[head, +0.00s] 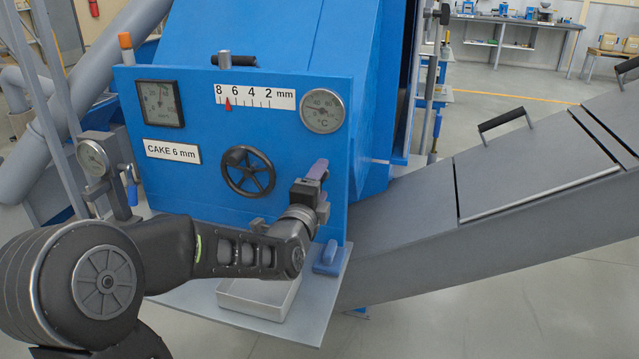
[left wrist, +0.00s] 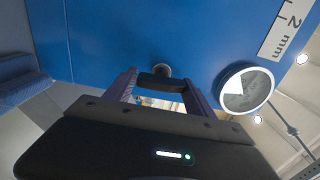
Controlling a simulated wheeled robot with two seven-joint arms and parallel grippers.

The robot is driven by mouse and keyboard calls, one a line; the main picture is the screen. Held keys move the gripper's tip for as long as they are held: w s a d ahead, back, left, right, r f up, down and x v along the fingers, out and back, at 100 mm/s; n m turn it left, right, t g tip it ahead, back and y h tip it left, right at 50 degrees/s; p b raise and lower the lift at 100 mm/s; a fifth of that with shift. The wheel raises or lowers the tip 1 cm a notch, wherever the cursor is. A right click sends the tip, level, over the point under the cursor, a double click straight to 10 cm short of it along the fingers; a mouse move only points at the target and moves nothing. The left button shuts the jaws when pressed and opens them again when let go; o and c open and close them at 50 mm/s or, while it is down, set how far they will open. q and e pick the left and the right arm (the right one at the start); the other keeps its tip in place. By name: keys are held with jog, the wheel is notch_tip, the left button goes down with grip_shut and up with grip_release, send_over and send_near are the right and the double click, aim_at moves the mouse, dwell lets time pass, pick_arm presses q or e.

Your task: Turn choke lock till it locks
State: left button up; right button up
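The blue control panel (head: 200,215) carries a black spoked handwheel (head: 248,171) and a scale marked 8 6 4 2 mm (head: 256,97), its red pointer near 6. My left gripper (head: 318,170) is at the panel's right part, below the °C dial. In the left wrist view, its two fingers (left wrist: 160,88) stand apart on either side of a dark bar-shaped handle (left wrist: 160,79) with a small round hub (left wrist: 162,70) behind it, likely the choke lock. I cannot tell whether the fingers touch it. In the head view the gripper hides this handle. My right gripper is not in view.
The °C dial (head: 322,111) sits close above the left gripper and shows in the left wrist view (left wrist: 246,89). A blue handle (head: 327,258) and a grey tray (head: 258,297) lie on the shelf below. A grey conveyor housing (head: 420,225) runs to the right.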

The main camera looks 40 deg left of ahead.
pick_arm(q)
jog(key=o, duration=0.3)
jog(key=v, duration=0.7)
jog(key=shift+s+d, duration=0.15)
jog(key=shift+s, duration=0.25)
